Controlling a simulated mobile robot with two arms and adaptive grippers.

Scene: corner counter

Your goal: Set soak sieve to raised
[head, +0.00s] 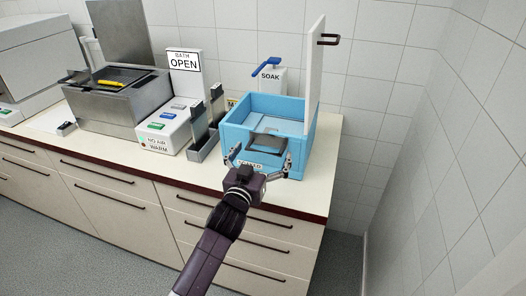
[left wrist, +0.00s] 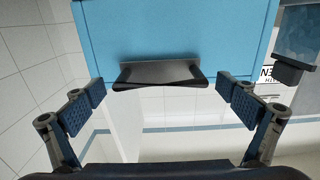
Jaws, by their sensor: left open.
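The light-blue soak basin (head: 232,131) stands at the right end of the counter, with a white label reading SOAK (head: 270,75) and a blue lever (head: 264,64) behind it. A dark handle-like piece (head: 268,143) shows at its front; it also shows in the left wrist view (left wrist: 160,76). A paler blue surface (head: 268,121) lies inside the basin; I cannot tell whether it is the sieve. My left gripper (head: 259,161) is open at the basin's front, its fingers apart on either side of the dark piece in the wrist view. A front label is partly hidden. My right gripper is not in view.
An upright white panel (head: 315,75) with a dark handle borders the basin's right side. Left of it stand narrow metal holders (head: 199,138), a white control box (head: 165,130) with coloured buttons, and a metal bath (head: 115,105). The wall closes off the right.

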